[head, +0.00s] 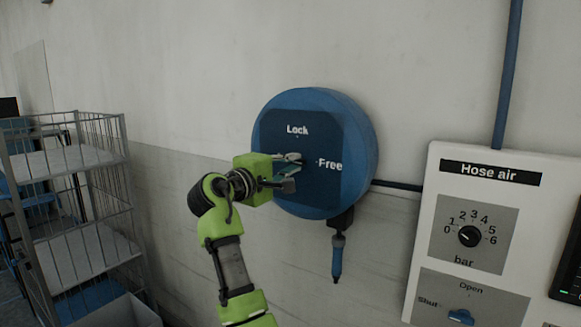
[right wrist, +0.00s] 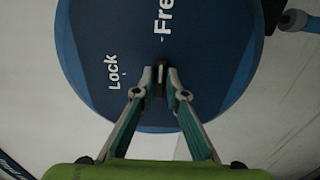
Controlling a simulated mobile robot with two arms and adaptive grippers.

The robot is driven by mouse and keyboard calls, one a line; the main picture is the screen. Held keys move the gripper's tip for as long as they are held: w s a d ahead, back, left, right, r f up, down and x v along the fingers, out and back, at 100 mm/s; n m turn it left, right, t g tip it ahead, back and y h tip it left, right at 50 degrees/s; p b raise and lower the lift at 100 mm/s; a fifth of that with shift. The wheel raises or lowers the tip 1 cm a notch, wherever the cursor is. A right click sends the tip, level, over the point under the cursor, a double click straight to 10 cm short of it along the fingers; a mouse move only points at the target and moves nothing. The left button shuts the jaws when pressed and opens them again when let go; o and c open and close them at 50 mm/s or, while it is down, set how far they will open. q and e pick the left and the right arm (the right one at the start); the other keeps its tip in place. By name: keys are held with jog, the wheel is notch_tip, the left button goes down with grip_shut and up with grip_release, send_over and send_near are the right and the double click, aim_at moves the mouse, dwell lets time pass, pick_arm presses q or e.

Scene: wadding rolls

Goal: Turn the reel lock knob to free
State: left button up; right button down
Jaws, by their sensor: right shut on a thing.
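The round blue hose reel (head: 362,135) is mounted on the wall, with a dark blue plate marked Lock (head: 297,130) at the top and Free (head: 329,164) at the right. My right gripper (head: 298,160) reaches in from the left at the plate's middle. In the right wrist view its fingertips are shut on the small dark lock knob (right wrist: 160,75). There the knob's narrow body seems to run in line with the Free mark (right wrist: 163,18), with Lock (right wrist: 112,72) to the left. The fingers partly hide the knob. My left gripper is not in view.
A hose end (head: 337,258) hangs below the reel. The white Hose air panel (head: 425,240) with a pressure dial (head: 470,236) and a blue Open/Shut valve (head: 461,316) is at right. A wire cart (head: 75,200) stands at left. The wall around the reel is clear.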

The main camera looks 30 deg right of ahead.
jog(key=shift+r, duration=0.35)
jog(key=c, duration=2)
grip_release()
jog(key=shift+d, duration=0.1)
jog(key=shift+c, duration=0.2)
jog(key=shift+w+d+f, duration=0.15)
jog(key=shift+w+f, duration=0.05)
jog(key=shift+f, duration=0.15)
jog(key=v, duration=1.2)
jog(key=shift+f, duration=0.1)
